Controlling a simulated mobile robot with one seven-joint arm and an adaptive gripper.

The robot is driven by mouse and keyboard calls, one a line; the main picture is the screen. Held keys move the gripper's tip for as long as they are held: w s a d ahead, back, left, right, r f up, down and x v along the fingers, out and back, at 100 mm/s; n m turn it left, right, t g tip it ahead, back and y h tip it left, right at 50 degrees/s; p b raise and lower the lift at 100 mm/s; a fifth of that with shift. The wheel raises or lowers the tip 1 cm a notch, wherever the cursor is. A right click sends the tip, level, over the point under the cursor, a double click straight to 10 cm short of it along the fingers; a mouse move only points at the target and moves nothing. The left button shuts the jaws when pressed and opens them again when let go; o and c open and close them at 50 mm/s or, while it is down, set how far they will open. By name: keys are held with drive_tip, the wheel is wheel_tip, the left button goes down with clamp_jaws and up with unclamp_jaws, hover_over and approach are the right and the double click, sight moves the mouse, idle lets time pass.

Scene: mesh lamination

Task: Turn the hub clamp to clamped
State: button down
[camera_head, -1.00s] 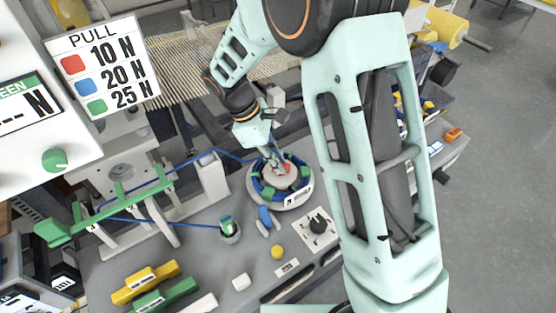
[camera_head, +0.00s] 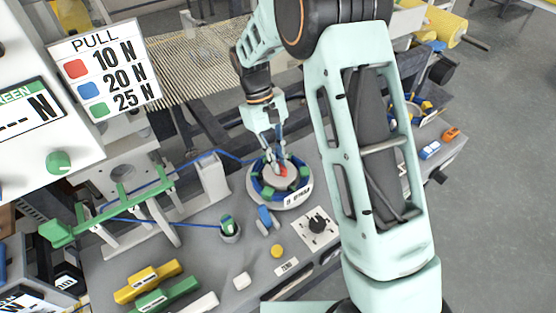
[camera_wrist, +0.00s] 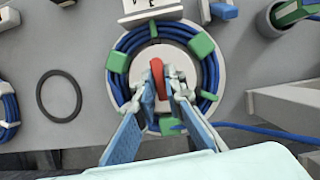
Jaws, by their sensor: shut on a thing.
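The hub clamp shows as a red lever (camera_wrist: 158,75) at the centre of a round white hub (camera_wrist: 177,53). In the wrist view the lever points nearly straight up the picture, tilted slightly. My gripper (camera_wrist: 164,88) is shut on the red lever, its fingers on either side. In the head view my gripper (camera_head: 277,167) reaches down onto the hub, and a little of the red lever (camera_head: 283,172) shows beside the fingertips. A coil of blue cable (camera_wrist: 123,50) with green blocks (camera_wrist: 201,45) surrounds the hub.
A black knob on a white plate (camera_head: 317,226), a blue clip (camera_head: 265,217) and a cup with a green item (camera_head: 229,230) stand near the hub. A white post (camera_head: 213,180) is left of it. A blue cable runs from the hub to a green rail (camera_head: 120,205).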

drive_tip(key=shift+m, duration=0.5)
drive_tip(key=c, duration=2)
unclamp_jaws()
drive_tip(key=v, duration=1.2)
drive_tip(key=shift+d, duration=0.2)
drive_tip(key=shift+w, duration=0.1)
